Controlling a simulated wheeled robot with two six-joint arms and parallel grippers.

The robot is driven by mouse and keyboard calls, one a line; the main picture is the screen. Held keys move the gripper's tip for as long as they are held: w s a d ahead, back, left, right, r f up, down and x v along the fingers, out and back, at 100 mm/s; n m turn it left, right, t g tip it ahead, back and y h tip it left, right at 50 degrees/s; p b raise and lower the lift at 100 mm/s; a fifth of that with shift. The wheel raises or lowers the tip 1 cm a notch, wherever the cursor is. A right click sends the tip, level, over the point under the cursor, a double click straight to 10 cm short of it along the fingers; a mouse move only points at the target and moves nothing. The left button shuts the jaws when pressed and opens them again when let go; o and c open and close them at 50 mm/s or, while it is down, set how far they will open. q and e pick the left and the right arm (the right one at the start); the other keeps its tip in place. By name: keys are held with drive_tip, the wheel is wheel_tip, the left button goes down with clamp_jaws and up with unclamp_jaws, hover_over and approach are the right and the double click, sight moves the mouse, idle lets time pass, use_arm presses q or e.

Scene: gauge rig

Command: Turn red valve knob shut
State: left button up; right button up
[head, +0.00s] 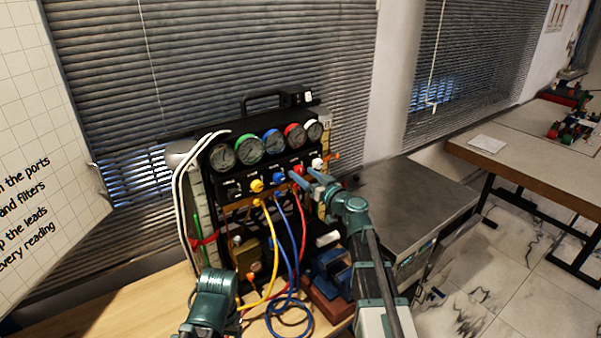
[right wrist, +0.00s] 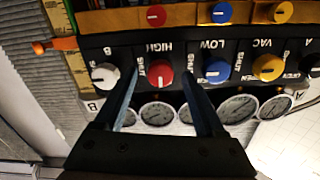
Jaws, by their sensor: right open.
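The red valve knob (right wrist: 159,72) is on the black panel under the word HIGH, with SHUT printed beside it; the right wrist view shows the panel upside down. My right gripper (right wrist: 160,77) is open, with one fingertip on each side of the red knob. Small gaps show between the knob and the fingers, and it is not gripped. In the head view my right gripper (head: 302,174) reaches the panel from the right and partly covers the red knob. My left arm's teal end (head: 213,285) is low in front of the rig; its fingers cannot be made out.
A blue knob (right wrist: 217,71), a yellow knob (right wrist: 268,67) and a white knob (right wrist: 105,76) flank the red one closely. Several gauges (head: 248,148) sit above them. Yellow, blue and red hoses (head: 282,235) hang in front. A grey cabinet (head: 410,200) stands to the right.

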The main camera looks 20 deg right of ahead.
drive_tip(key=shift+x, duration=1.15)
drive_tip(key=shift+c, duration=0.2)
clamp_jaws()
